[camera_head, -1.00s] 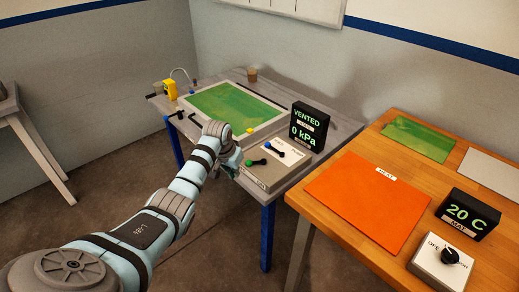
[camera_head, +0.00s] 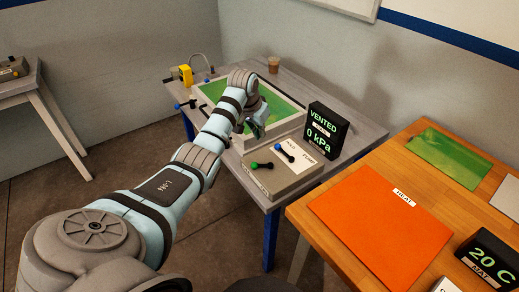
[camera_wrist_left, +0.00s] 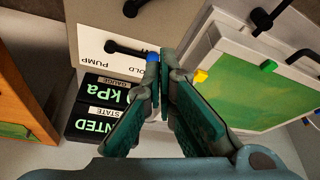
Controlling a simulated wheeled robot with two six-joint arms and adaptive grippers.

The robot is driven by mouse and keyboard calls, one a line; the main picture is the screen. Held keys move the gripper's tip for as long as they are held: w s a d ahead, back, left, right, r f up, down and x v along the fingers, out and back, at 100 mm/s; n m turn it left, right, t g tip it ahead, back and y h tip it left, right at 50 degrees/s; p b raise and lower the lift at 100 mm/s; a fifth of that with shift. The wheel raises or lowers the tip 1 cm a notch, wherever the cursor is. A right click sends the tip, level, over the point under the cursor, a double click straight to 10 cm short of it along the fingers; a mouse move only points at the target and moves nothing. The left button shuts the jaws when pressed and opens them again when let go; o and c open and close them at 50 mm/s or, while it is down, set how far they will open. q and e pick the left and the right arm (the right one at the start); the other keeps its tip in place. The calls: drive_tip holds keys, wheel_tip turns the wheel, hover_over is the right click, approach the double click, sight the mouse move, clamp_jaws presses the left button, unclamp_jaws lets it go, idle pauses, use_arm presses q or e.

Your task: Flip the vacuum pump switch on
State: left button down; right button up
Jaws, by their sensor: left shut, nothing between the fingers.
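The grey switch box (camera_head: 275,180) stands on the near right of the grey table. A second lever has a green tip (camera_head: 254,165). My left gripper (camera_head: 258,132) is shut and empty, just behind the box and by the tray's edge. In the left wrist view its fingertips (camera_wrist_left: 164,58) appear right beside the blue tip (camera_wrist_left: 152,57); I cannot tell whether they touch. My right gripper is not in view.
A black display (camera_head: 323,130) reading VENTED, 0 kPa stands close right of the box. A framed tray (camera_head: 290,126) with a green sheet lies behind it. A yellow device (camera_head: 186,75) and a cup (camera_head: 273,64) stand farther back. A wooden table with an orange mat (camera_head: 375,220) is at right.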

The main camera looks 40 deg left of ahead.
sight(260, 165)
use_arm(q)
drive_tip(key=b+x, duration=0.1)
drive_tip(key=x, duration=0.2)
drive_tip(key=b+x, duration=0.1)
drive_tip(key=x, duration=0.3)
drive_tip(key=shift+w, duration=0.45)
drive_tip(key=b+x, duration=0.3)
drive_tip(key=x, duration=0.1)
drive_tip(key=shift+s+f+b, duration=0.15)
drive_tip(key=shift+s+b, duration=0.1)
drive_tip(key=shift+b, duration=0.15)
drive_tip(key=s+p, duration=0.2)
drive_tip(key=p, duration=0.1)
drive_tip(key=shift+s+p, duration=0.4)
drive_tip(key=shift+s+d, duration=0.1)
drive_tip(key=shift+s, duration=0.5)
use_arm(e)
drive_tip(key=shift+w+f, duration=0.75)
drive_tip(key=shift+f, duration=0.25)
use_arm(q)
drive_tip(key=shift+w, duration=0.1)
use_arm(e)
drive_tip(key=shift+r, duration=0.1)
use_arm(q)
drive_tip(key=shift+n+p, duration=0.4)
drive_tip(key=shift+p, duration=0.35)
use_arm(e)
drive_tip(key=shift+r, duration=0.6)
